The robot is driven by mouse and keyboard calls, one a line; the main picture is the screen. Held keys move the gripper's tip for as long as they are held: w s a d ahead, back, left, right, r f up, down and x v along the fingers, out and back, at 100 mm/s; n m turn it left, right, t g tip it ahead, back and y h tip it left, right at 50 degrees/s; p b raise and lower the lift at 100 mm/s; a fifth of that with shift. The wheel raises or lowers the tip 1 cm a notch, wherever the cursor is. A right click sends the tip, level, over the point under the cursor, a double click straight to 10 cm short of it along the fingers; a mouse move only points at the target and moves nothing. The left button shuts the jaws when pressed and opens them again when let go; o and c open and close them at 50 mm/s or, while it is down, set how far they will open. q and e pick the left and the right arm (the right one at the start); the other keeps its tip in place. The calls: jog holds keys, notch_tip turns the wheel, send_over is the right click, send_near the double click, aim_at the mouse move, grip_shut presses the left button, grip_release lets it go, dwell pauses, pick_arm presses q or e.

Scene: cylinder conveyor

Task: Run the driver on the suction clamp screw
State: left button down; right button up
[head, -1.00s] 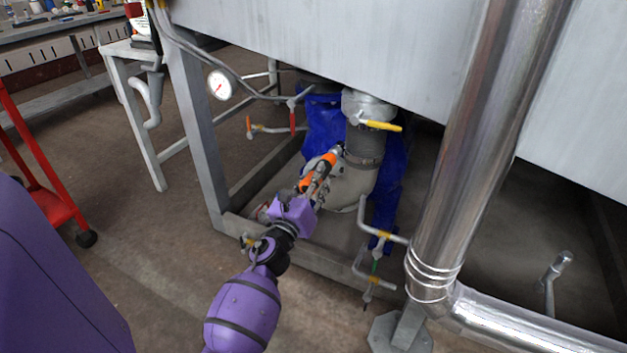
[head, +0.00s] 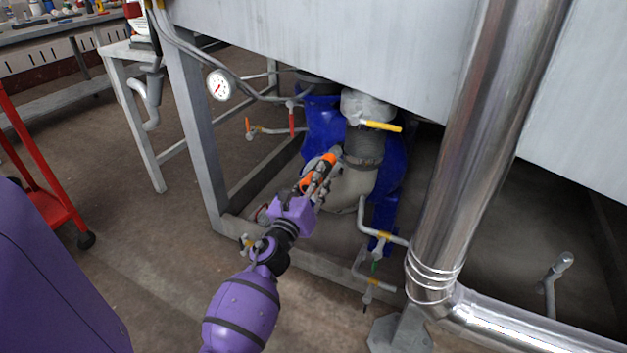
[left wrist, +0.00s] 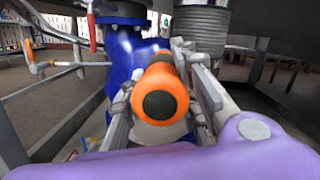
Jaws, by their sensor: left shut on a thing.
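My left gripper (head: 318,181) is shut on an orange and dark driver (head: 318,172), which points up and away toward the suction hose under the tank. In the left wrist view the round orange end of the driver (left wrist: 161,97) faces the camera between the two fingers. The grey ribbed suction hose (head: 365,146) hangs below a pale fitting and meets the light pump body (head: 352,187). The driver's tip is close to the hose's lower end, where the clamp is. The clamp screw is too small to make out, and I cannot tell whether the tip touches it. My right gripper is out of view.
A yellow-handled valve (head: 380,125) sits above the driver. A red-handled valve (head: 291,120) and a pressure gauge (head: 219,85) are to the left. A steel frame leg (head: 197,140) and a thick shiny pipe (head: 470,150) flank the space. A blue pump casing (head: 322,125) stands behind.

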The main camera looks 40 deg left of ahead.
pick_arm(q)
jog(key=shift+w+r, duration=0.15)
jog(key=shift+r, duration=0.2)
dwell(0.4)
jog(key=shift+s+d+f, duration=0.1)
jog(key=shift+s+f, duration=0.05)
jog(key=shift+s, duration=0.35)
jog(key=shift+r+v, duration=0.2)
jog(key=shift+v, duration=1.05)
jog(key=shift+s, duration=0.15)
